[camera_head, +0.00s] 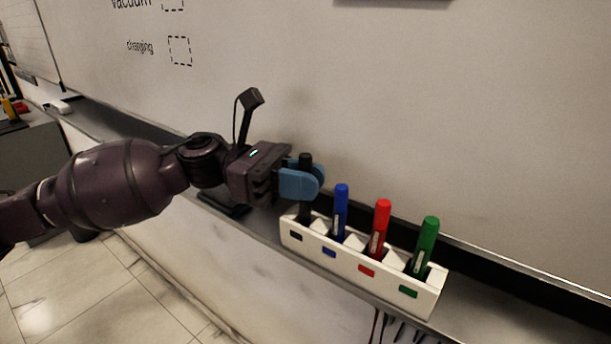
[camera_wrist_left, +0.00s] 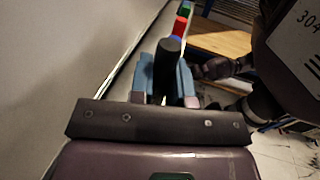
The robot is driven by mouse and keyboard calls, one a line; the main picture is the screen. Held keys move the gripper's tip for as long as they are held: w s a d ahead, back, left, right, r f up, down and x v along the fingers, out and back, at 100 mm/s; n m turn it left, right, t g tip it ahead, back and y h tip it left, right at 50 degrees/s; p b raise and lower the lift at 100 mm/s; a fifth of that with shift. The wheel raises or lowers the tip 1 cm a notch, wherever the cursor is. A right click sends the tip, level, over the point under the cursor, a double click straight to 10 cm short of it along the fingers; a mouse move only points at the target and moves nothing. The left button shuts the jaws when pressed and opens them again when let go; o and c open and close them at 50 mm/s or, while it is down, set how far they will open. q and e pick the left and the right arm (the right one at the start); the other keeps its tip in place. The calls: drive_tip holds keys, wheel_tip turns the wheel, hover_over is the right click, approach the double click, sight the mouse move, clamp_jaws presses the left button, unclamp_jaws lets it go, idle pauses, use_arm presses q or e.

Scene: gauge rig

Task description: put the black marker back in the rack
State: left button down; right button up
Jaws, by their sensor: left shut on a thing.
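The black marker (camera_head: 305,160) is upright at the left end of the white rack (camera_head: 361,273). Its lower end is in or directly over the compartment with the black label; the rack's front wall hides its tip. My left gripper (camera_head: 303,181) is shut on the marker near its top, with blue fingers on both sides. In the left wrist view the black marker (camera_wrist_left: 169,62) stands between the fingers (camera_wrist_left: 166,85). Blue (camera_head: 340,210), red (camera_head: 379,228) and green (camera_head: 426,245) markers stand in the other compartments. My right gripper is not in view in the head view.
The rack stands on a narrow ledge (camera_head: 480,310) below the whiteboard (camera_head: 450,110). A dark object (camera_head: 222,204) lies on the ledge left of the rack. A white item (camera_head: 60,106) lies farther left. The ledge right of the rack is clear.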

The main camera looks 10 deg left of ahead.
use_arm(q)
drive_tip(key=shift+c, duration=2.2)
unclamp_jaws()
drive_tip(key=shift+r, duration=0.15)
drive_tip(key=shift+r+p, duration=1.95)
drive_tip(key=shift+r, duration=2.95)
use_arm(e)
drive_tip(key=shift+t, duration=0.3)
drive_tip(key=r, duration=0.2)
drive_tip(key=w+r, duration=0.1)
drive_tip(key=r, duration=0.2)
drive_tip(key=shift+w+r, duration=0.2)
